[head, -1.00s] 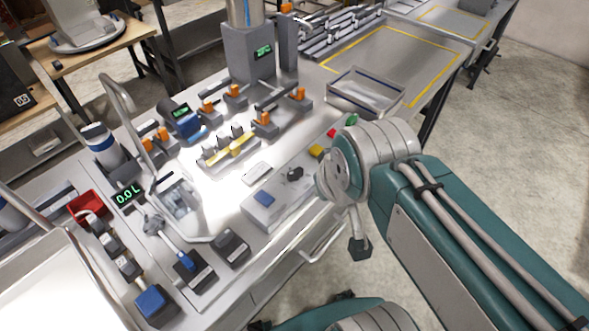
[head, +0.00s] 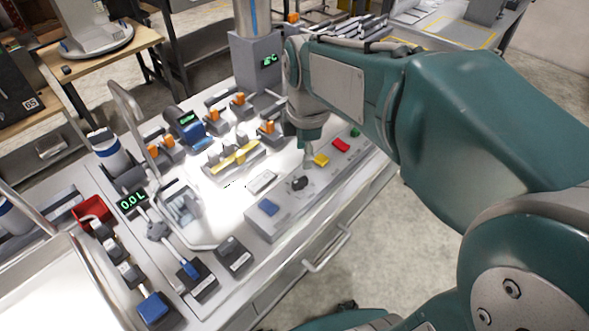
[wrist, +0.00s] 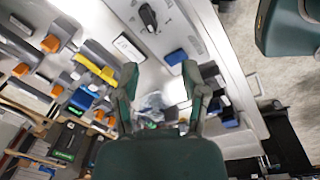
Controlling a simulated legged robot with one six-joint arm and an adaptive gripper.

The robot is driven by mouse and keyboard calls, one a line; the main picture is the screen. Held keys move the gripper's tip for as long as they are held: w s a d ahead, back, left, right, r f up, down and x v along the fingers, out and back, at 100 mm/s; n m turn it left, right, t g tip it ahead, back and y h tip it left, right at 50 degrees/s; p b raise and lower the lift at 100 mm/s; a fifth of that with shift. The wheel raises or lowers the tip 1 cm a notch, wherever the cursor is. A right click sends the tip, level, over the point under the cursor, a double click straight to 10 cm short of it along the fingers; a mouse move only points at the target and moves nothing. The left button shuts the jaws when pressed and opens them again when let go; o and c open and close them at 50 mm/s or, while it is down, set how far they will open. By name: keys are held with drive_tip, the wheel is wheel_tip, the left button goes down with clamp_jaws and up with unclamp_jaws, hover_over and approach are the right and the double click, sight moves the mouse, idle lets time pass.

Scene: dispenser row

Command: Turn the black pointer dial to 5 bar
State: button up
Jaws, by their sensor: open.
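The black pointer dial (head: 299,183) sits on the sloped grey control panel (head: 337,178), between a blue button (head: 268,207) and a yellow button (head: 321,160). In the wrist view the dial (wrist: 148,17) is near the top edge, with a light mark on its knob and small scale marks beside it, too small to read. My gripper (head: 308,155) is above the panel, just behind the dial in the head view. In the wrist view its two fingers (wrist: 160,69) are spread and empty, with the dial beyond their tips and apart from them.
Red (head: 341,145) and green (head: 355,132) buttons are farther along the panel. A white label plate (head: 262,182) lies beside it. Valves with orange handles (head: 239,99) and a yellow-barred block (head: 235,157) stand behind. A drawer handle (head: 328,250) juts from the front.

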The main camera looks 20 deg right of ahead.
sight(299, 180)
drive_tip(key=w+f+n, duration=0.1)
drive_tip(key=f, duration=0.3)
drive_tip(key=w+f+n, duration=0.1)
drive_tip(key=f, duration=0.3)
drive_tip(key=w+f+n+g, duration=0.1)
drive_tip(key=f+n, duration=0.1)
drive_tip(key=f, duration=0.2)
drive_tip(key=shift+f, duration=0.25)
clamp_jaws()
